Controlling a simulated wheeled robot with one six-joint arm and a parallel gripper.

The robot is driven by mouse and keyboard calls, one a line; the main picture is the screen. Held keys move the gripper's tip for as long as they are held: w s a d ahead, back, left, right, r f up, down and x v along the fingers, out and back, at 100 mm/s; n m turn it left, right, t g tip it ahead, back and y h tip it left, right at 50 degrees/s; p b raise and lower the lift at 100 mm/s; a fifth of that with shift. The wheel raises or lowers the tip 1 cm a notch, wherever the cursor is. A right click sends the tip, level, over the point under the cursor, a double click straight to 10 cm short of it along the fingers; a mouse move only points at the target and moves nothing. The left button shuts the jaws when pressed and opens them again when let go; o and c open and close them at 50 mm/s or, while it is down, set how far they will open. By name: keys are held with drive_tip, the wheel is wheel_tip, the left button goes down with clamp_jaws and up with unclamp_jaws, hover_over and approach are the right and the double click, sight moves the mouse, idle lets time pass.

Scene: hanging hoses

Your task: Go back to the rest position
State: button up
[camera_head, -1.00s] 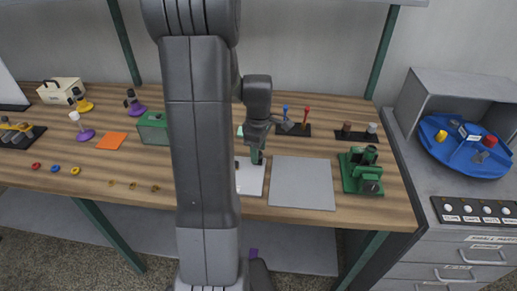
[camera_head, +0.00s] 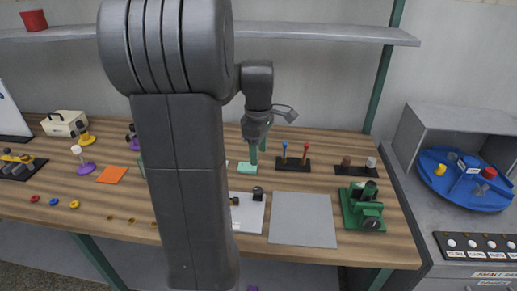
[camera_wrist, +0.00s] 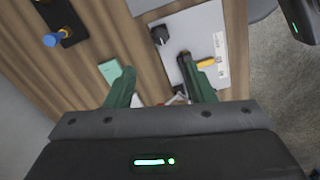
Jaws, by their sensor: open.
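My gripper (camera_head: 257,155) is open and empty. In the head view it points down above the wooden workbench, between the white plate (camera_head: 247,218) and the back of the bench. In the wrist view its two green fingers (camera_wrist: 163,88) stand apart with nothing held between them. The white plate carries a black knob (camera_wrist: 159,35) and a dark part with a yellow piece (camera_wrist: 205,62). A mint green block (camera_head: 246,168) lies near the fingertips, and the wrist view shows it beside the left finger (camera_wrist: 110,71). My arm hides part of the bench.
A shelf (camera_head: 330,34) runs above the bench. A rack with blue and red tools (camera_head: 292,164), a grey mat (camera_head: 303,220) and a green vise (camera_head: 363,207) are on the right. A grey cabinet holds a blue round tray (camera_head: 455,185). Small rings and bottles lie left.

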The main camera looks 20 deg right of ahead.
sight(258, 189)
idle(0.4)
wheel_tip(258, 189, down, 14)
drive_tip(key=shift+r, duration=0.1)
idle(0.5)
